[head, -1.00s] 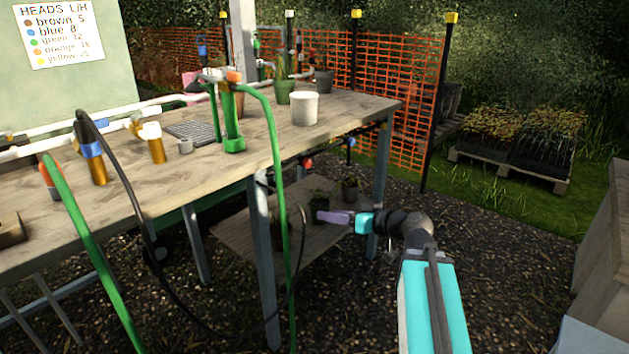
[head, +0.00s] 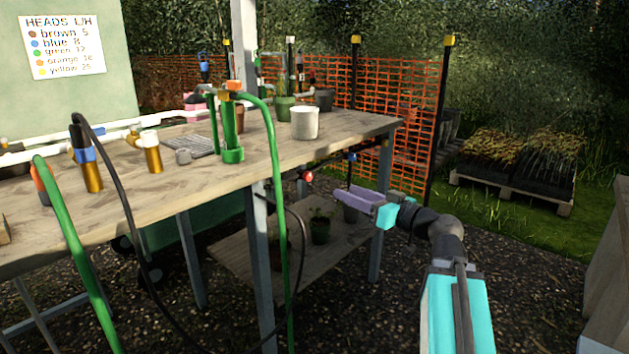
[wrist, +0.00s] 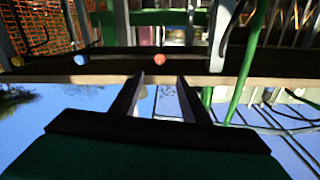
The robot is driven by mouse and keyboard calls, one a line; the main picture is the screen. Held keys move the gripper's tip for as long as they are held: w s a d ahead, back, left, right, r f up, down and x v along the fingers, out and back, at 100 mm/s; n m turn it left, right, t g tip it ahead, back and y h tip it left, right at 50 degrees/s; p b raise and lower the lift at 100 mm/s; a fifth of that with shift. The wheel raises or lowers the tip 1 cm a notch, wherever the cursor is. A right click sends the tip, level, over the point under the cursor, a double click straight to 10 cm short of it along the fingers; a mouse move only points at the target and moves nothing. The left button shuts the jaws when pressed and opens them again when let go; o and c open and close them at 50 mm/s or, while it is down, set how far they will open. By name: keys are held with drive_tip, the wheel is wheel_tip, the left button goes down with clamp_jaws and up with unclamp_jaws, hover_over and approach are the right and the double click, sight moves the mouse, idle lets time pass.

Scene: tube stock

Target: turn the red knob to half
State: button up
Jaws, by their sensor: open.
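The red knob (head: 308,177) is small and round and sits below the front edge of the bench, left of the blue knob. It also shows in the wrist view (wrist: 159,58), roughly centred between my fingers and beyond their tips. Its pointer or setting is too small to read. My gripper (head: 350,195) is open and empty, in front of the bench to the right of and slightly below the red knob in the head view. In the wrist view my gripper (wrist: 160,80) has its two fingers apart with a gap to the knob.
A blue knob (head: 352,156) sits farther along the same edge, and a yellow knob (wrist: 17,61) lies beyond it. A green hose (head: 281,200) and a black hose hang over the bench (head: 200,185) front. Potted plants (head: 320,228) stand on the lower shelf.

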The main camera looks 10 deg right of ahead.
sight(310, 177)
drive_tip(key=shift+w+a+r+p, duration=0.2)
drive_tip(key=shift+w+p, duration=0.25)
drive_tip(key=shift+p, duration=0.9)
drive_tip(key=p+x, duration=0.1)
drive_tip(key=p, duration=0.4)
drive_tip(key=shift+w+a, duration=0.3)
drive_tip(key=b+x, duration=0.1)
drive_tip(key=x, duration=1)
drive_tip(key=shift+f+b, duration=0.15)
drive_tip(key=shift+b, duration=0.25)
drive_tip(key=c, duration=1.1)
drive_tip(key=shift+o, duration=0.2)
